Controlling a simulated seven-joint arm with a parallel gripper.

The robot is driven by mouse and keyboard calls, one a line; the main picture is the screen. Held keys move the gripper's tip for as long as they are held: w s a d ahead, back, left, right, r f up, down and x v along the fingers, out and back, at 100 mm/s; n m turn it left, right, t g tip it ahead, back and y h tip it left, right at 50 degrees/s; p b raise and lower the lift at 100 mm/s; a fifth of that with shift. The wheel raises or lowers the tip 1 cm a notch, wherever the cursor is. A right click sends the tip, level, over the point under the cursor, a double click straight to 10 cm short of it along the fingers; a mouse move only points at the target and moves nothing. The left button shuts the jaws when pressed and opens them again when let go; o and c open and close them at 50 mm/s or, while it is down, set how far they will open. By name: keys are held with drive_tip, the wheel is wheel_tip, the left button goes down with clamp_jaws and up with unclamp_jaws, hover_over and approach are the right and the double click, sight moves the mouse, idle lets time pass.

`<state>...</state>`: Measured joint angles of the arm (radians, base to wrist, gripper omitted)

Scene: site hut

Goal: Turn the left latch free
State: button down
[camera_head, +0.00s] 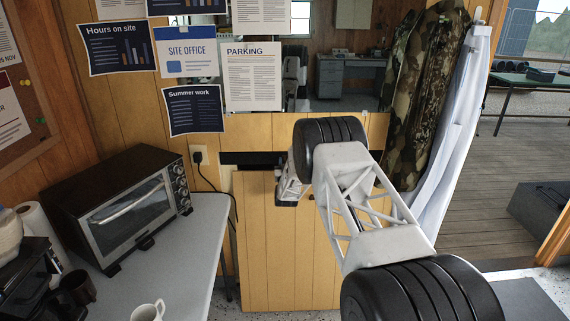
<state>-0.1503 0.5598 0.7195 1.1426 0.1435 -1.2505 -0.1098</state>
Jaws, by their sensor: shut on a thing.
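A yellow wood-plank panel (268,255) stands upright below the wall notices, with a dark gap (245,158) above its top edge. My gripper (287,200) is at the upper part of this panel, left of my white lattice arm. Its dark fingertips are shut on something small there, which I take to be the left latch. The latch itself is hidden behind the fingers, so I cannot tell how far it is turned. My arm covers much of the panel's right side, and no other latch shows clearly.
A grey table (190,240) on the left carries a toaster oven (125,205) and a white mug (148,311). A power cord hangs from the outlet (199,157) left of the panel. Camouflage (428,85) and white (455,130) garments hang on the right.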

drive_tip(key=shift+n+y, duration=0.4)
drive_tip(key=shift+n, duration=0.2)
drive_tip(key=n+y, duration=0.1)
drive_tip(key=n, duration=0.1)
drive_tip(key=n+y, duration=0.1)
drive_tip(key=n, duration=0.2)
drive_tip(key=shift+y, duration=0.3)
drive_tip(key=n+g+y, duration=0.1)
drive_tip(key=n, duration=0.2)
drive_tip(key=n+g+y, duration=0.1)
drive_tip(key=n, duration=0.2)
drive_tip(key=shift+a, duration=0.15)
drive_tip(key=n+g, duration=0.1)
drive_tip(key=n, duration=0.1)
drive_tip(key=n+g+y, duration=0.1)
drive_tip(key=n, duration=0.2)
drive_tip(key=shift+n+y, duration=0.3)
drive_tip(key=shift+f+n+g, duration=0.15)
drive_tip(key=shift+n+g, duration=0.75)
drive_tip(key=shift+n, duration=1.4)
drive_tip(key=c, duration=1.2)
unclamp_jaws()
